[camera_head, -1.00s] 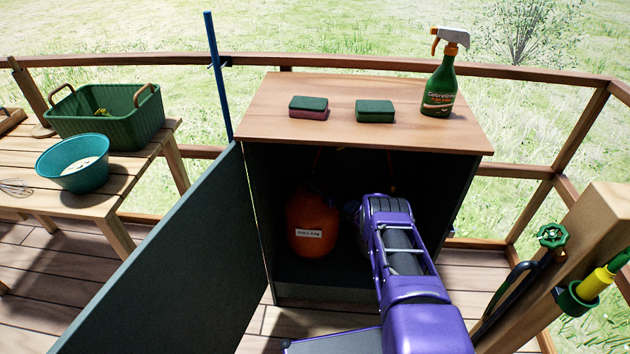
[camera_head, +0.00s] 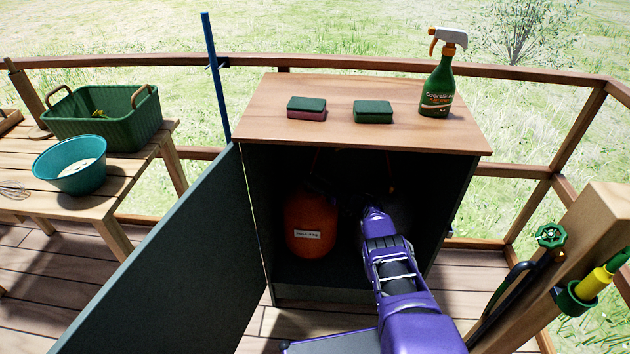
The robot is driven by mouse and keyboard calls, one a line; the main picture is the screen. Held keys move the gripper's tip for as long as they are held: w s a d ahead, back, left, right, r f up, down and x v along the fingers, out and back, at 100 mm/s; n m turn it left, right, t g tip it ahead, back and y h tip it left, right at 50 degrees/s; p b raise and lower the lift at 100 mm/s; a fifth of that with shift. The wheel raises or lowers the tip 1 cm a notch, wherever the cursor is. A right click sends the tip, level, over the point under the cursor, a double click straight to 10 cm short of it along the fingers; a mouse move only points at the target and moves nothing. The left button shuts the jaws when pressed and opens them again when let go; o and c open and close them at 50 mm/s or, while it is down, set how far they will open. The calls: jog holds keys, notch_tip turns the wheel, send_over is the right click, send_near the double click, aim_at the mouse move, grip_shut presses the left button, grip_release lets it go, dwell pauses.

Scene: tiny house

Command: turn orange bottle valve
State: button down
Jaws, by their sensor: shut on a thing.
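The orange bottle (camera_head: 311,222) stands upright inside the open dark cabinet (camera_head: 352,291), on the left, with a white label on its front. Its top is in deep shadow, and I cannot make out the valve clearly. My purple arm reaches into the cabinet from the front right. My gripper (camera_head: 352,203) is very dim beside the upper right of the orange bottle. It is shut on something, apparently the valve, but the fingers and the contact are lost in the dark.
The cabinet door (camera_head: 170,260) stands open on the left. Two sponges (camera_head: 306,107) (camera_head: 373,111) and a spray bottle (camera_head: 439,82) are on the cabinet top. A wooden post with a green tap (camera_head: 550,236) stands at the right. A table with a green basket (camera_head: 105,118) is at the left.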

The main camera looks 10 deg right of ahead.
jog(key=shift+w+d+r, duration=0.1)
jog(key=shift+d+r, duration=0.05)
jog(key=shift+d, duration=0.15)
jog(key=shift+c, duration=1.8)
grip_release()
jog(key=shift+a, duration=0.1)
jog(key=shift+s+d+r+p, duration=0.1)
jog(key=shift+s+d+p, duration=0.15)
jog(key=shift+s+p, duration=0.4)
jog(key=p+v, duration=0.7)
jog(key=v, duration=0.9)
jog(key=shift+d, duration=0.1)
